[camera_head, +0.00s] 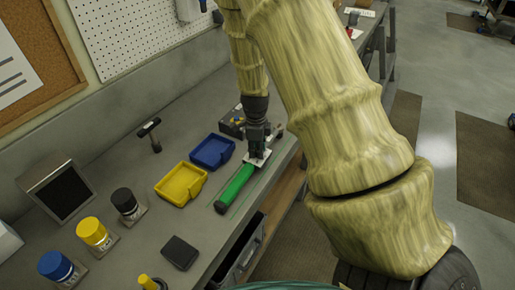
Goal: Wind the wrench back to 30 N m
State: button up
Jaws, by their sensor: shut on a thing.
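The wrench (235,187) lies along the bench top near its front edge, with its thick green handle toward me and a dark end cap at the near tip. My gripper (257,157) comes down from above and is shut on the wrench just beyond the far end of the green handle. A pale metal part shows at the grip. The gripper hides part of the wrench's far section. No scale or torque reading can be made out at this size.
A blue tray (212,168) and a yellow tray (167,200) stand left of the wrench. Black (124,200), yellow (91,231) and blue (55,265) capped containers, a hammer (149,127) and a dark screen (66,193) are farther left. An open drawer (243,262) juts below the bench edge.

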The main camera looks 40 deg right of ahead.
jog(key=n, duration=0.4)
jog(key=shift+w+n, duration=0.1)
jog(key=shift+n, duration=0.2)
jog(key=n, duration=0.3)
jog(key=shift+n, duration=0.3)
jog(key=n+b, duration=0.1)
jog(key=n, duration=0.3)
jog(key=shift+n, duration=0.3)
jog(key=n, duration=0.3)
jog(key=shift+n, duration=0.3)
jog(key=n, duration=0.4)
jog(key=shift+n, duration=0.3)
jog(key=n, duration=0.3)
jog(key=shift+n, duration=0.3)
jog(key=n, duration=0.4)
jog(key=shift+n, duration=1.9)
